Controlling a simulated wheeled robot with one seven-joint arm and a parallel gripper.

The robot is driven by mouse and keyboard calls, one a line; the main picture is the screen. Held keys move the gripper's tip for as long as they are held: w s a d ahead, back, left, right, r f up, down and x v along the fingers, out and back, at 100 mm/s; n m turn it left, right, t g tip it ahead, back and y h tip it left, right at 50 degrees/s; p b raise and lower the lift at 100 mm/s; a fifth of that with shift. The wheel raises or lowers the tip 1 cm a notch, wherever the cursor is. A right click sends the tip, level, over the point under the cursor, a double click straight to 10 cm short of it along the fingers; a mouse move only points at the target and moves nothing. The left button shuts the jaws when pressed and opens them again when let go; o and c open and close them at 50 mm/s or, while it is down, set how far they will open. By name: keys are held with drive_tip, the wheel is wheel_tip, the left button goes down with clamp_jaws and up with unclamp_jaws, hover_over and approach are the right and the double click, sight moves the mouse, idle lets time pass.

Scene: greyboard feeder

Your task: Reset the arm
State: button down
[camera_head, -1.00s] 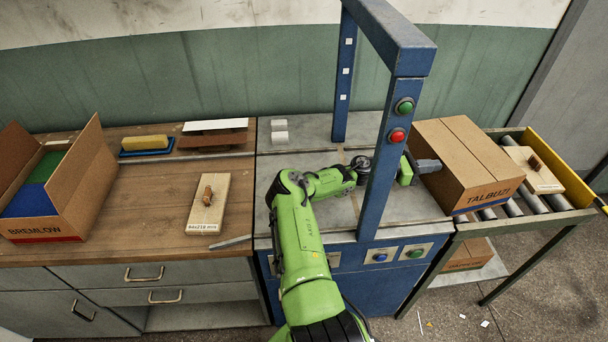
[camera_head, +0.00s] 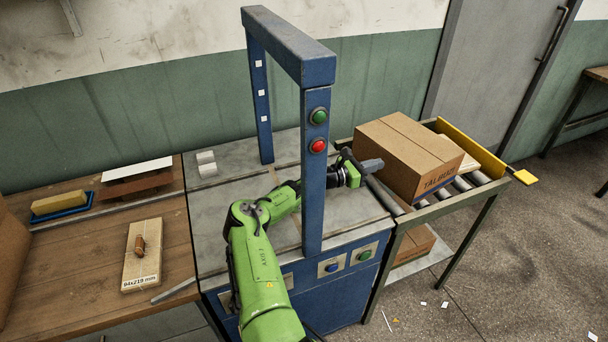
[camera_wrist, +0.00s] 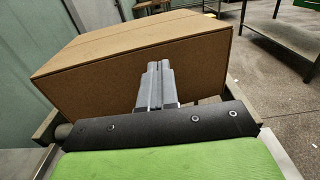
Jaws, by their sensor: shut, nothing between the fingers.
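My green arm reaches through the blue gantry frame (camera_head: 312,180) over the grey feeder top (camera_head: 215,225). My gripper (camera_head: 372,165) is shut and empty at the left side of the closed TALBUZI carton (camera_head: 400,150). In the wrist view the shut fingers (camera_wrist: 155,80) point at the carton's brown side (camera_wrist: 100,95); I cannot tell whether they touch it. The carton stands upright on the roller conveyor (camera_head: 465,190).
A wooden block with a knob (camera_head: 142,255) lies on the bench at left, near a yellow sponge on a blue tray (camera_head: 62,205). Small white blocks (camera_head: 206,163) sit on the feeder top. A yellow end bar (camera_head: 485,155) edges the conveyor. The gantry post stands close to my arm.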

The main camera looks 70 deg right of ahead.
drive_tip(key=p+v, duration=0.1)
drive_tip(key=v, duration=1)
drive_tip(key=shift+w+a, duration=0.15)
drive_tip(key=shift+a, duration=0.05)
drive_tip(key=shift+r, duration=0.15)
